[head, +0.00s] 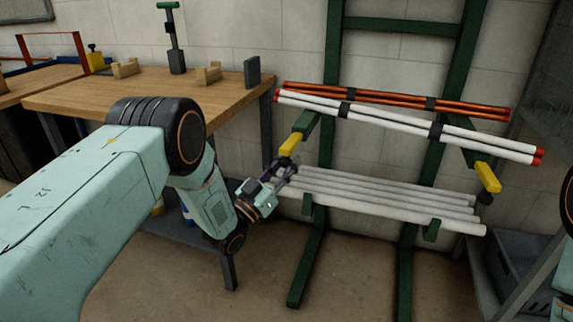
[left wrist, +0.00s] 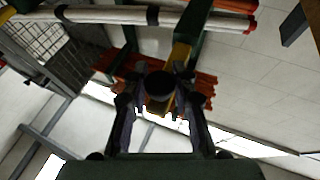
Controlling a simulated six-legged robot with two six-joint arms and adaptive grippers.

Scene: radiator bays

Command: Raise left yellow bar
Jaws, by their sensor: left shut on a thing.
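The left yellow bar (head: 290,144) sticks out from the left side of the green rack, at the end of a green arm. It also shows in the left wrist view (left wrist: 181,54), with a round black knob (left wrist: 160,85) at its near end. My left gripper (head: 287,166) is just below the bar's end, its fingers closed around the knob. The fingers hide part of the knob. The right yellow bar (head: 487,177) stands out on the other side, with a black knob (head: 485,199) below it. My right gripper is out of view.
White pipes (head: 405,127) and orange pipes (head: 400,100) lie strapped across the rack's upper arms. Several loose white pipes (head: 385,200) rest lower, close to my left gripper. A wooden workbench (head: 150,92) stands left. A grey crate (head: 520,262) stands at right.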

